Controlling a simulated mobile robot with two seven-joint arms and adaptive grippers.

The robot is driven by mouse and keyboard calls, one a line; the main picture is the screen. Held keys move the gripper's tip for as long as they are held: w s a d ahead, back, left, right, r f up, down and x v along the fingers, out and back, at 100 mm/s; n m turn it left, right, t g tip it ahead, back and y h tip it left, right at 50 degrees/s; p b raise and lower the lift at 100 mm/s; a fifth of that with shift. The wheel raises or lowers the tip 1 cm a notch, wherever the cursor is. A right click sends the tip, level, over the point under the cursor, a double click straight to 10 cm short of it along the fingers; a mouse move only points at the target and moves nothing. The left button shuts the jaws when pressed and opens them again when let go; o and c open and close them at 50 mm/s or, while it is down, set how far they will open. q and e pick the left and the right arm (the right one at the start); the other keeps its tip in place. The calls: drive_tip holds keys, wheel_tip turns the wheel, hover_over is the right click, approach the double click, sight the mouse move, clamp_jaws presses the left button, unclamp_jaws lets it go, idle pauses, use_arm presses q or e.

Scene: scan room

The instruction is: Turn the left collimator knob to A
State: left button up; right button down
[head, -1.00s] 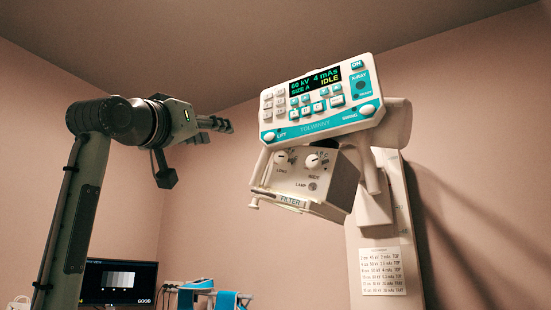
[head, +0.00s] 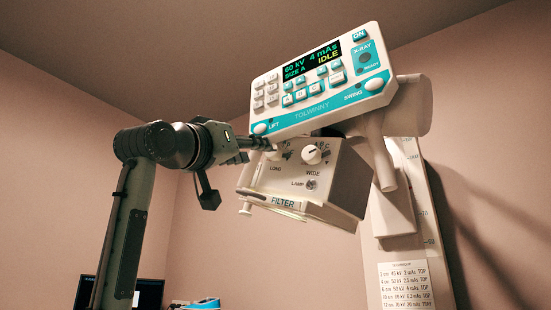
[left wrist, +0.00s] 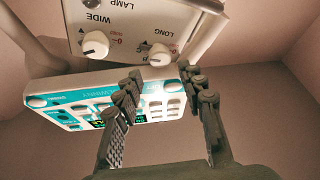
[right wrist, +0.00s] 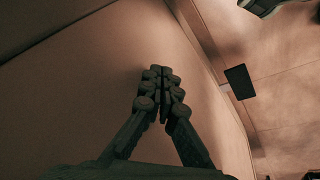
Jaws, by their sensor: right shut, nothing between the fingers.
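The left collimator knob, marked LONG (head: 274,155), is white and sits on the front of the white collimator box (head: 265,182). In the head view my left fingers partly cover it; its pointer is too small to read. In the left wrist view the LONG knob (left wrist: 160,55) shows upside down, just beyond the fingertips. My left gripper (head: 259,143) is open around nothing, close in front of the knob, apart from it in the wrist view (left wrist: 161,76). My right gripper (right wrist: 161,72) is shut and empty, away from the machine.
The WIDE knob (head: 311,154) is right of the LONG knob, with a lamp switch (head: 311,184) below. The control panel (head: 318,82) overhangs the box closely above my left fingers. The filter slot and rail (head: 283,204) are below. A wall chart (head: 405,285) hangs lower right.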

sight(277, 154)
use_arm(q)
drive_tip(key=p+x, duration=0.2)
drive_tip(key=x, duration=0.5)
drive_tip(key=shift+r, duration=0.1)
use_arm(e)
drive_tip(key=s+f+g, duration=0.1)
drive_tip(key=s+f, duration=0.4)
drive_tip(key=f, duration=0.3)
drive_tip(key=shift+d, duration=0.2)
use_arm(q)
drive_tip(key=c, duration=0.9)
drive_tip(key=n+y, duration=0.1)
drive_tip(key=n, duration=0.1)
drive_tip(key=n+y, duration=0.1)
drive_tip(key=n, duration=0.1)
drive_tip(key=shift+s+d+r, duration=0.1)
drive_tip(key=shift+s+d, duration=0.05)
drive_tip(key=shift+d, duration=0.1)
drive_tip(key=shift+n+y, duration=0.6)
drive_tip(key=shift+n, duration=0.4)
drive_tip(key=shift+a, duration=0.1)
use_arm(e)
drive_tip(key=shift+w, duration=0.1)
